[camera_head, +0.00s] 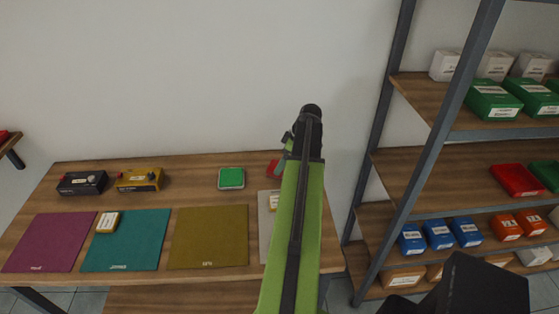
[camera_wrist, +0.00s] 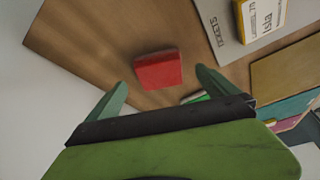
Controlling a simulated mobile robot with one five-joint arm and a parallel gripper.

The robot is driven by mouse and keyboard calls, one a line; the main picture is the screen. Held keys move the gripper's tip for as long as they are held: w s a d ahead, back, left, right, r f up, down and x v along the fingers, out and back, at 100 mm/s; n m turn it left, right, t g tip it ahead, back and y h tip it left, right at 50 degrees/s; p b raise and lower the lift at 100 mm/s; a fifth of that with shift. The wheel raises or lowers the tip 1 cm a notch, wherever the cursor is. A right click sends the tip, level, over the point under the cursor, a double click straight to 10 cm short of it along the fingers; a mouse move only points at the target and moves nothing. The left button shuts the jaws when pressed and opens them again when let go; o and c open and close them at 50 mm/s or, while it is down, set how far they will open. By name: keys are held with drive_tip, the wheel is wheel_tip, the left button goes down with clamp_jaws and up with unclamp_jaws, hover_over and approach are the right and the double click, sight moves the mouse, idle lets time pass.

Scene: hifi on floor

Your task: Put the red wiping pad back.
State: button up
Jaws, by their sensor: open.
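The red wiping pad (camera_wrist: 158,70) lies on the bare wooden table in the wrist view. In the head view only part of the red pad (camera_head: 273,168) shows, beside my arm, which hides the rest. My gripper (camera_wrist: 161,79) is open and empty, its two green fingers apart on either side of the pad's near edge in the picture. I cannot tell how high the fingers are above the pad. In the head view my gripper (camera_head: 284,149) is at the back right of the table. A green pad in a pale tray (camera_head: 231,177) sits left of the red one.
Purple (camera_head: 52,243), teal (camera_head: 128,251) and olive (camera_head: 208,237) mats lie along the front. A grey mat (camera_head: 265,210) is partly behind my arm. Black (camera_head: 82,183) and yellow (camera_head: 139,180) boxes stand at the back left. A metal shelf post (camera_head: 425,160) rises to the right.

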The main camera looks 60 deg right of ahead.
drive_tip(key=p+v, duration=0.4)
drive_tip(key=v, duration=0.3)
drive_tip(key=shift+p, duration=0.4)
